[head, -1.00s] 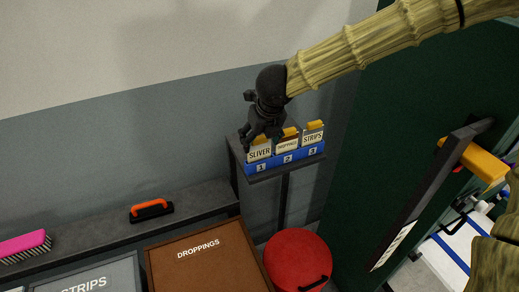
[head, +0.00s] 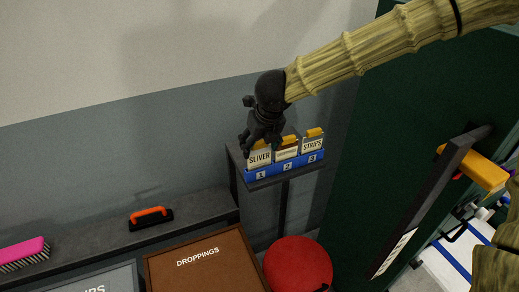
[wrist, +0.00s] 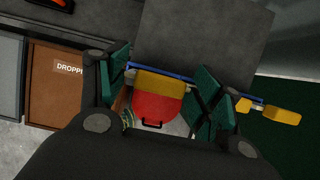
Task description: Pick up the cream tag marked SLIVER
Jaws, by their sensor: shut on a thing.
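The cream tag marked SLIVER (head: 260,158) stands upright at slot 1 of a blue holder (head: 274,175), on a small dark shelf. My gripper (head: 261,143) is over it from above, fingers around its upper part. In the wrist view my gripper (wrist: 162,90) has its green-padded fingers on both sides of the tag's yellow top (wrist: 160,84), and is shut on it. The tag's lettering is hidden in the wrist view. The tag's lower edge is hidden by the holder in the head view.
A middle tag (head: 287,153) and a STRIPS tag (head: 312,146) stand close to the right in slots 2 and 3. A wall is behind the shelf. Below are a red round bin (head: 298,262) and a brown DROPPINGS bin (head: 205,265). A dark green surface (head: 380,120) is at right.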

